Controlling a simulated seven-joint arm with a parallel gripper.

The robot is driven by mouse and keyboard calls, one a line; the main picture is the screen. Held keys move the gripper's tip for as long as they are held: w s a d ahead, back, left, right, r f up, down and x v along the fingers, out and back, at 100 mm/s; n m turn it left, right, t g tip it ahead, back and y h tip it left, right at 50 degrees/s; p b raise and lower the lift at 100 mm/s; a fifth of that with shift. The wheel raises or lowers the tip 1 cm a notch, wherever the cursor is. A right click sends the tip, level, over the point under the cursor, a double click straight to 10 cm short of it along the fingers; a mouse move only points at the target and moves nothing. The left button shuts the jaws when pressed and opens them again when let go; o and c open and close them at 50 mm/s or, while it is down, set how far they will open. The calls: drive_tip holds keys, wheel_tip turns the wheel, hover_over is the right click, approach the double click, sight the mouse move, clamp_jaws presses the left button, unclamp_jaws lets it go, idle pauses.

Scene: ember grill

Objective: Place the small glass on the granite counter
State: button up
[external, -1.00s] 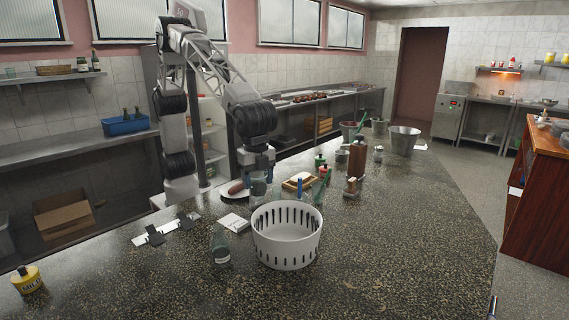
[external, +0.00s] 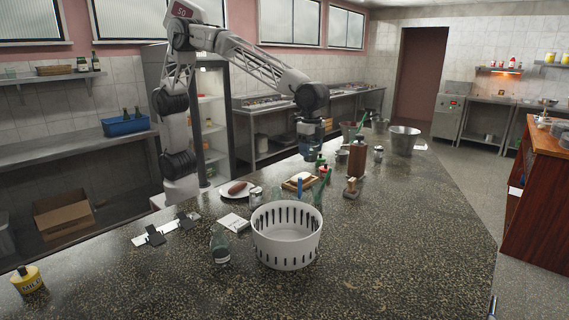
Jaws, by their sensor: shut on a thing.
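My gripper (external: 308,148) is raised above the far part of the granite counter (external: 400,235), left of the wooden block. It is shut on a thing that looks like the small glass. The glass is small and see-through here, so its outline and tilt are hard to tell. The gripper and its load appear to be above the counter, behind the green-capped bottle.
A plate with a sausage (external: 238,188), a small jar (external: 256,195), a wooden tray (external: 299,182) and a wooden block (external: 357,158) crowd the middle. The right side of the counter is clear.

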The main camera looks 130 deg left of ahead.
drive_tip(key=s+a+f+n, duration=0.2)
drive_tip(key=s+a, duration=0.3)
drive_tip(key=a, duration=0.6)
drive_tip(key=s+a+f+n, duration=0.15)
drive_tip(key=s+a, duration=0.35)
drive_tip(key=a, duration=0.5)
drive_tip(key=s+a+f+n, duration=0.1)
drive_tip(key=s+a+f, duration=0.3)
drive_tip(key=a, duration=0.7)
drive_tip(key=s+a+f+n, duration=0.2)
drive_tip(key=s+a, duration=0.8)
drive_tip(key=s, duration=0.3)
drive_tip(key=s+a+f+n, duration=0.3)
drive_tip(key=s+a, duration=0.8)
drive_tip(key=s, duration=0.3)
drive_tip(key=shift+a, duration=0.2)
drive_tip(key=shift+a, duration=0.1)
drive_tip(key=shift+w+a+f, duration=0.25)
drive_tip(key=shift+w+a, duration=1.05)
drive_tip(key=shift+a, duration=0.95)
drive_tip(key=shift+w+a+f, duration=0.3)
drive_tip(key=shift+w+a, duration=1.05)
drive_tip(key=shift+a, duration=0.95)
drive_tip(key=shift+w+a+f, duration=0.25)
drive_tip(key=shift+w+a, duration=1.05)
drive_tip(key=shift+a, duration=0.95)
drive_tip(key=shift+f, duration=1.8)
